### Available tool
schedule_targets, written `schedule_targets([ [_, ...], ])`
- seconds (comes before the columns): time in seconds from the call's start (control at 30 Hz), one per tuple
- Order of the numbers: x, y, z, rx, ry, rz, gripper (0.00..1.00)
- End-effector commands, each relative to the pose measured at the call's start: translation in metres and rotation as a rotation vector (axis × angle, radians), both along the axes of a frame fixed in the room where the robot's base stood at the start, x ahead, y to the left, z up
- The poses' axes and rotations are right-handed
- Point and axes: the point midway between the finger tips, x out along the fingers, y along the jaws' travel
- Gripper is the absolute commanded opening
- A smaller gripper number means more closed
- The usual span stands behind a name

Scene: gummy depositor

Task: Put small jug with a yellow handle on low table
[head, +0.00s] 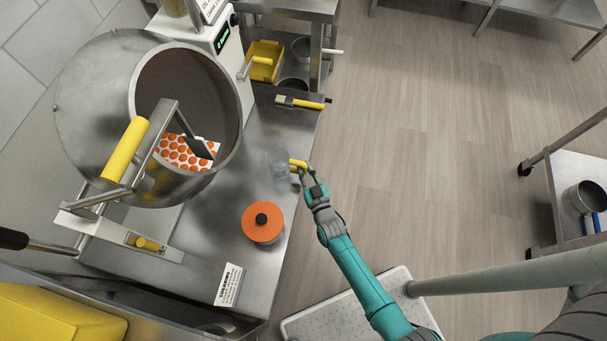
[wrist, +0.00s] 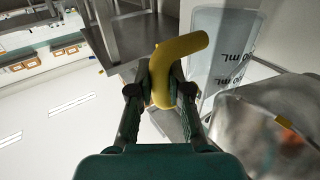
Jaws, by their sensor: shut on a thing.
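The small clear jug (head: 279,161) with a yellow handle (head: 298,164) is at the right edge of the steel counter in the head view. My gripper (head: 306,172) is shut on the yellow handle. In the wrist view the handle (wrist: 178,62) sits between the two fingers of my gripper (wrist: 160,92), and the clear jug body (wrist: 222,45) with printed mL marks shows beyond it. I cannot tell whether the jug's base touches the counter. A low steel table on wheels (head: 572,165) stands at the right of the head view.
The steel counter (head: 262,205) holds a pot with an orange lid (head: 262,223), a brush with a yellow handle (head: 303,102), a label card (head: 229,285) and a large steel drum (head: 95,95). The low table bears a metal pot (head: 588,196). Open floor (head: 430,150) lies between.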

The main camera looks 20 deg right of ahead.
Motion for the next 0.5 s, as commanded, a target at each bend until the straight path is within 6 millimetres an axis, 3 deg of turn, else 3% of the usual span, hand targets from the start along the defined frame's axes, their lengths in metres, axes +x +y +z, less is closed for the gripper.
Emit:
schedule_targets([
  [0.33, 0.0, 0.0, -0.033, 0.0, 0.002, 0.0, 0.0],
  [0.5, 0.0, 0.0, -0.041, 0.0, -0.001, 0.001, 0.0],
])
